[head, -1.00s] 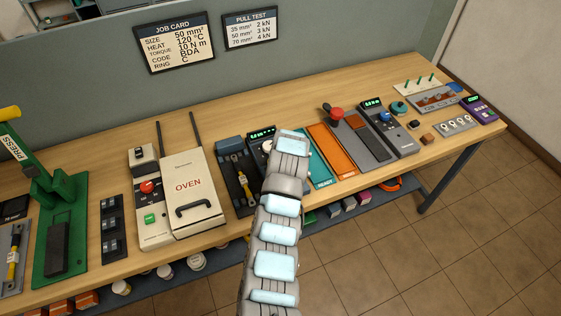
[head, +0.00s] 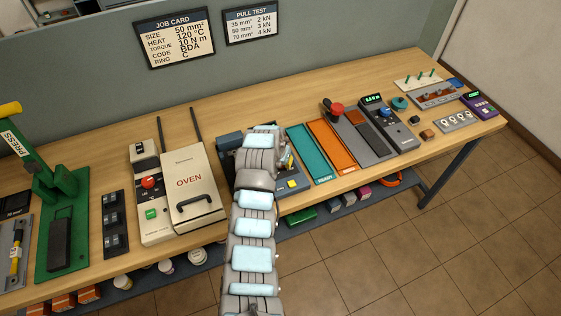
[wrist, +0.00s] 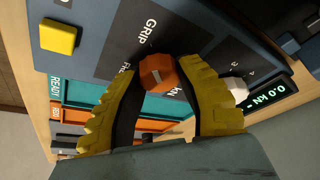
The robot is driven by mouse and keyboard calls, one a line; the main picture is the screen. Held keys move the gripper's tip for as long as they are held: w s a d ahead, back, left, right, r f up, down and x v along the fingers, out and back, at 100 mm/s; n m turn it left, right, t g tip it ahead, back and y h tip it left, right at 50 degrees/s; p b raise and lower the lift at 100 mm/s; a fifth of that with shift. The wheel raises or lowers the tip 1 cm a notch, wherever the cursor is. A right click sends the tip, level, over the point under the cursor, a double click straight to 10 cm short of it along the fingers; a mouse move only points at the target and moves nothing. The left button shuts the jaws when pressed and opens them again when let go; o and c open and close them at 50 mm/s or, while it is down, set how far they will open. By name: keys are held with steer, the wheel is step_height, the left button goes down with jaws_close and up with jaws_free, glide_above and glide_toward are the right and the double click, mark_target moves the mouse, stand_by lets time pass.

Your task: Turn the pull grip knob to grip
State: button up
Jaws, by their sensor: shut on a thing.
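The pull grip knob (wrist: 160,76) is an orange, faceted knob with a pale mark on its face, in the middle of the wrist view. My gripper (wrist: 161,68) has its yellow ribbed fingers on either side of the knob and is shut on it. The word GRIP is printed on the dark panel (wrist: 110,62) beside the knob. I cannot tell which label the mark points to.
A yellow button (wrist: 58,37), a white knob (wrist: 236,88) and a green display reading 0.0 kN (wrist: 272,99) are close by. The teal tray (head: 312,153) and orange tray (head: 330,146) lie right of my arm, the oven (head: 187,182) left.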

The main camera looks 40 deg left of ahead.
stand_by(0.5)
steer(key=o, duration=1.2)
steer(key=shift+r, duration=0.15)
steer(key=shift+s+r, duration=0.1)
steer(key=shift+r, duration=0.1)
steer(key=v, duration=1.1)
steer(key=shift+d+r, duration=0.1)
